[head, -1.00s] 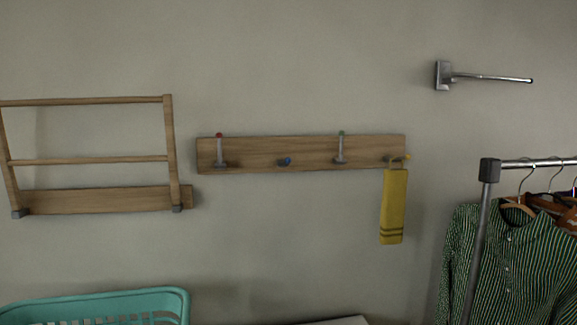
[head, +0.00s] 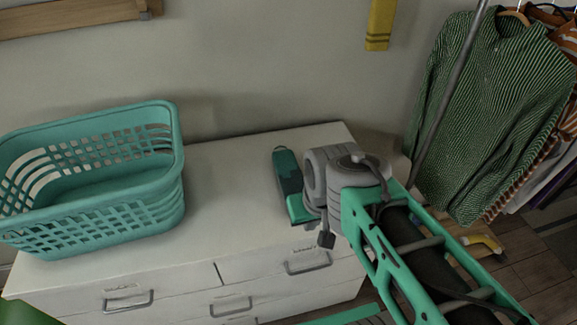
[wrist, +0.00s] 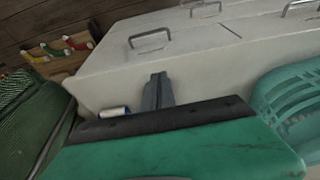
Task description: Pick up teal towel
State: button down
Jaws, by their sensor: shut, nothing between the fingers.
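The towel cannot be made out there; my green gripper body fills the bottom.
A teal laundry basket (head: 165,190) stands on the left of the white dresser (head: 228,180). A yellow towel (head: 380,25) hangs on the wall. Striped clothes (head: 465,110) hang on a rack at right. Bare dresser top lies between basket and teal strip.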

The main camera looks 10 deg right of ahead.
aim_at(290, 176)
jog(key=u, duration=0.05)
jog(key=k, duration=0.5)
jog(key=u, duration=0.85)
jog(key=i, duration=0.75)
jog(key=z, duration=0.9)
